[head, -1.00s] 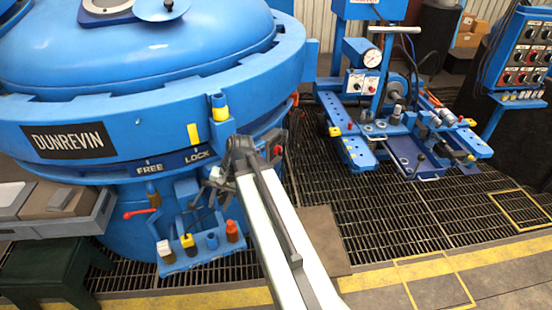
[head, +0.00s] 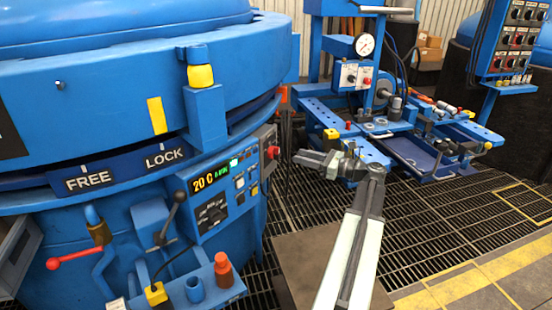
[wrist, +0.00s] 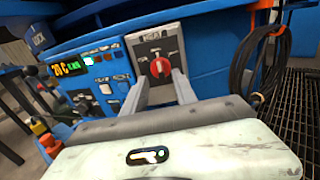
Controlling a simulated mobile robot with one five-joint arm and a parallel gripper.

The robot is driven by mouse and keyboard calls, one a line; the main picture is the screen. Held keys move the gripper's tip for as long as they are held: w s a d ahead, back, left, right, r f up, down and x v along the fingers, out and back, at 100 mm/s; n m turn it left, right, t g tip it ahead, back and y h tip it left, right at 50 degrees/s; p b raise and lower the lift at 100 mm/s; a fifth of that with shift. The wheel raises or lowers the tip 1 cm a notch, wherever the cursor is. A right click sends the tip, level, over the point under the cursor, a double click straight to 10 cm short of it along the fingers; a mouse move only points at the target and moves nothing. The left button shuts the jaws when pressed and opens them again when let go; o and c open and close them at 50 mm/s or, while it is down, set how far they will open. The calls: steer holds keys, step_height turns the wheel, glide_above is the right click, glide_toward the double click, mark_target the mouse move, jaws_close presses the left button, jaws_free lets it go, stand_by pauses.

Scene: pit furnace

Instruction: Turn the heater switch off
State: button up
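A red rotary switch knob (wrist: 160,67) sits on a light grey plate on the furnace's side box in the wrist view. Its label is too blurred to read. In the head view the side box (head: 269,158) stands at the right edge of the furnace's control panel, with a red knob (head: 272,152) on its side face. My gripper (wrist: 160,84) is open, its two fingers pointing at the plate, one on each side below the knob. The knob shows between them, and I cannot tell whether they touch it. In the head view my gripper (head: 298,158) is just right of the box.
The control panel (head: 222,190) shows a lit 20 C display. FREE and LOCK labels, a red-handled lever (head: 75,258) and a black-knobbed lever (head: 172,215) are to its left. A coiled black cable (wrist: 255,55) hangs right of the plate. A blue machine bench (head: 400,130) stands behind.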

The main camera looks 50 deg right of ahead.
mark_target(275, 153)
steer(key=x, duration=0.8)
steer(key=shift+s+a, duration=0.1)
steer(key=shift+s, duration=0.05)
jaws_close()
